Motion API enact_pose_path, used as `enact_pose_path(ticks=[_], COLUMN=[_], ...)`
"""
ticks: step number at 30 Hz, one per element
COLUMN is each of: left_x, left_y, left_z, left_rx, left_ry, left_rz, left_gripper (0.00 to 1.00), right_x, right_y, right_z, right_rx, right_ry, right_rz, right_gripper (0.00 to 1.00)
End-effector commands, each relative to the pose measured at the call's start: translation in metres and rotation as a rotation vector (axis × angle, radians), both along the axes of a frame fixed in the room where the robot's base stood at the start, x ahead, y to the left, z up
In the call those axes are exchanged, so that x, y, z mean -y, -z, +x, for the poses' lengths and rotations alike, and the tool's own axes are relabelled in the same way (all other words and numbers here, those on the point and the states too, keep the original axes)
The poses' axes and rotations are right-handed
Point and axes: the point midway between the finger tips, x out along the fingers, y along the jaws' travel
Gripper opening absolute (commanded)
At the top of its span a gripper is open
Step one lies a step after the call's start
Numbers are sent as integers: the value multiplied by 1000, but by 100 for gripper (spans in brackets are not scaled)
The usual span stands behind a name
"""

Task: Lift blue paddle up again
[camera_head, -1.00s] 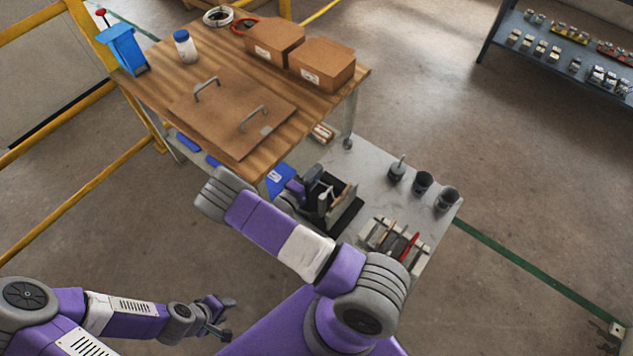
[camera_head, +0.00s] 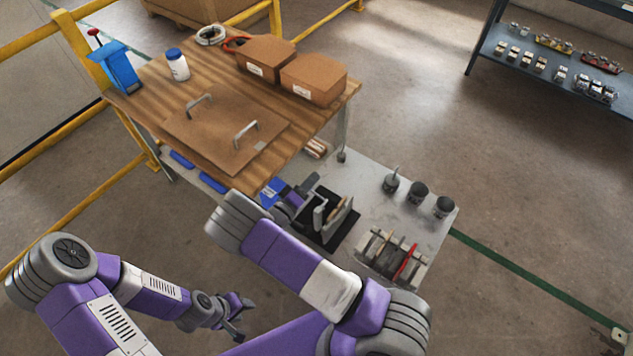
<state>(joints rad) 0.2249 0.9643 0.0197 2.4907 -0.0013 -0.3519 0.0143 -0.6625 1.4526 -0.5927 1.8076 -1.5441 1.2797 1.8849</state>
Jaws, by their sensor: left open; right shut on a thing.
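A flat blue piece (camera_head: 269,193) with a pale label, which may be the blue paddle, shows by the table's near corner, beside my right wrist. My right gripper (camera_head: 312,184) is at a black stand (camera_head: 345,238) with an upright light-coloured plate on the grey bench. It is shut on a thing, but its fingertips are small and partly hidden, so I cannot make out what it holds. My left gripper (camera_head: 240,318) is open and empty, low over the floor in front of the bench.
The wooden table (camera_head: 325,115) holds a brown board with two handles, two cardboard boxes, a white bottle and a blue holder (camera_head: 122,68). The grey bench (camera_head: 375,170) carries dark cups and a rack (camera_head: 392,257) with a red piece.

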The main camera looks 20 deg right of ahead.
Motion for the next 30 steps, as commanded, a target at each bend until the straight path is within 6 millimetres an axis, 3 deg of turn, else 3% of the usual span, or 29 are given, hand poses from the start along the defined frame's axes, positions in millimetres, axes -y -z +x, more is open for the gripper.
enact_pose_path(ticks=[8,9,12,24,30], left_x=[0,0,0,0,0], left_y=[-1,-1,-1,-1,-5], left_z=[0,0,0,0,0], left_rx=[0,0,0,0,0], left_ry=[0,0,0,0,0], left_rz=[0,0,0,0,0], left_gripper=[43,43,43,43,43], right_x=[1,1,1,-1,-22], right_y=[-8,-8,-7,-4,-5], right_z=[2,2,2,0,-10], right_rx=[17,17,17,10,9], right_ry=[2,2,1,0,-4], right_rz=[-11,-11,-10,-5,-4], right_gripper=[0,21,34,34,34])
